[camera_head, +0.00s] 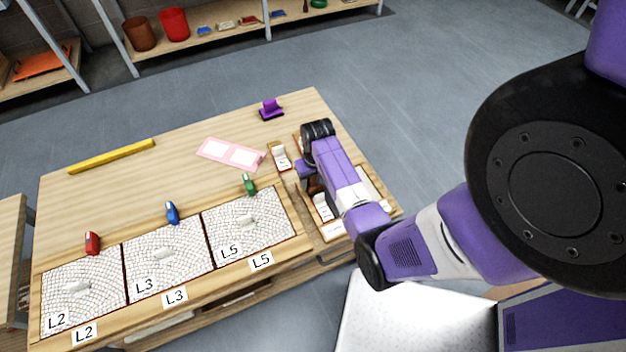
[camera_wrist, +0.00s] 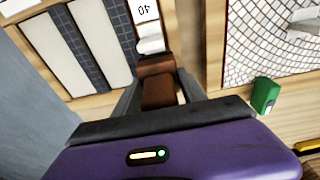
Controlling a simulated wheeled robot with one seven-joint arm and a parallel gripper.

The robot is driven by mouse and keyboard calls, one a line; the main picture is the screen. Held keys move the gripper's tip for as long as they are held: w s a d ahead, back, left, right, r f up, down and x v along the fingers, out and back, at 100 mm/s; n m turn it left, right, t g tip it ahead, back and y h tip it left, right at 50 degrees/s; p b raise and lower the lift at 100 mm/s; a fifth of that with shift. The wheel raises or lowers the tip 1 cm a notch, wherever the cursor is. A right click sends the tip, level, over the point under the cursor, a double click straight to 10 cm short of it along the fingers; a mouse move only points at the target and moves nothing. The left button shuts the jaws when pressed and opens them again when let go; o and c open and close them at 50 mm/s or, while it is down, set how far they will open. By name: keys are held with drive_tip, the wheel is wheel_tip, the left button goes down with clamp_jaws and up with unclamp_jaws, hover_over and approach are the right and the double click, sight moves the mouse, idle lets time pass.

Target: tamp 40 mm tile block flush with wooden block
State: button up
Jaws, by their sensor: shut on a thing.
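My gripper (camera_wrist: 159,88) is shut on a brown wooden block (camera_wrist: 158,92), seen between the two fingers in the wrist view. Just beyond the block is a white tile block marked 40 (camera_wrist: 146,14), with rounded white pieces at its near end. The brown block's far end is close to these pieces; I cannot tell whether they touch or stand level. In the head view my gripper (camera_head: 311,180) is low over the right end of the table, largely hidden by my arm. A white block (camera_head: 322,207) shows beside it, its marking too small to read.
Mosaic panels L2, L3 and L5 (camera_head: 250,222) lie left of my gripper, with a green object (camera_wrist: 265,95) near L5. A tray with white and dark strips (camera_wrist: 45,42) lies on the other side. A pink plate (camera_head: 231,152) and purple stand (camera_head: 270,110) are farther back.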

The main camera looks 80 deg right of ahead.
drive_tip(key=shift+r+p, duration=2.45)
drive_tip(key=shift+r, duration=0.2)
drive_tip(key=shift+w, duration=0.1)
